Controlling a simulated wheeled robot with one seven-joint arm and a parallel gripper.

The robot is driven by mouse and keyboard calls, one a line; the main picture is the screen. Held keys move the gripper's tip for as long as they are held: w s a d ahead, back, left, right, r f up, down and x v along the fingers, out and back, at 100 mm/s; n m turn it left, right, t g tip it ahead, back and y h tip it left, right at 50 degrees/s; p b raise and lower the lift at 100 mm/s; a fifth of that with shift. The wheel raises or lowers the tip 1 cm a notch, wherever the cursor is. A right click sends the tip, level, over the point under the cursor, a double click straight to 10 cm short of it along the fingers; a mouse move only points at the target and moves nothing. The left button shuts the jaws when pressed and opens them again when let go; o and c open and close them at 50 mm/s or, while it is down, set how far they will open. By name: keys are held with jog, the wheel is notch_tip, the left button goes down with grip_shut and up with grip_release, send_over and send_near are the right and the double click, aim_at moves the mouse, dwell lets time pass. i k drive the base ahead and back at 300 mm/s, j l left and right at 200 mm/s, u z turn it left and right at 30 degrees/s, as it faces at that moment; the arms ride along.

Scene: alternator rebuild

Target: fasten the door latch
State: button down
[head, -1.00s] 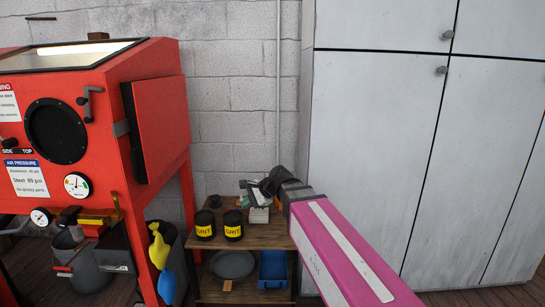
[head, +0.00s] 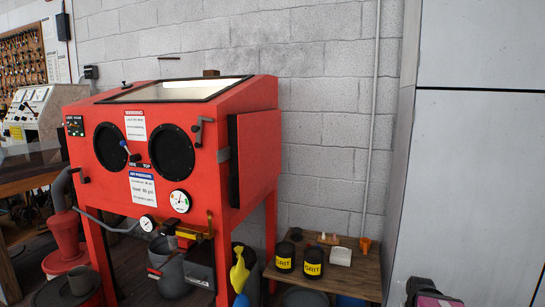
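The red blast cabinet (head: 215,112) stands left of centre. Its thick red side door (head: 258,155) covers much of the right side. A grey plate (head: 223,155) sits at the corner beside the door edge, apart from the lever. Only a dark and pink piece of my arm shows at the bottom right, well away from the latch. My gripper is out of view.
A low wooden bench (head: 352,277) right of the cabinet holds black grit tins (head: 312,263), a white box (head: 341,256) and small items. A yellow glove (head: 239,270) hangs by the cabinet's leg. A grey bucket (head: 172,272) stands beneath. A tall pale cupboard (head: 480,180) is at right.

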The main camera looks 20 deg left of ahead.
aim_at(199, 128)
jog(key=u, duration=1.95)
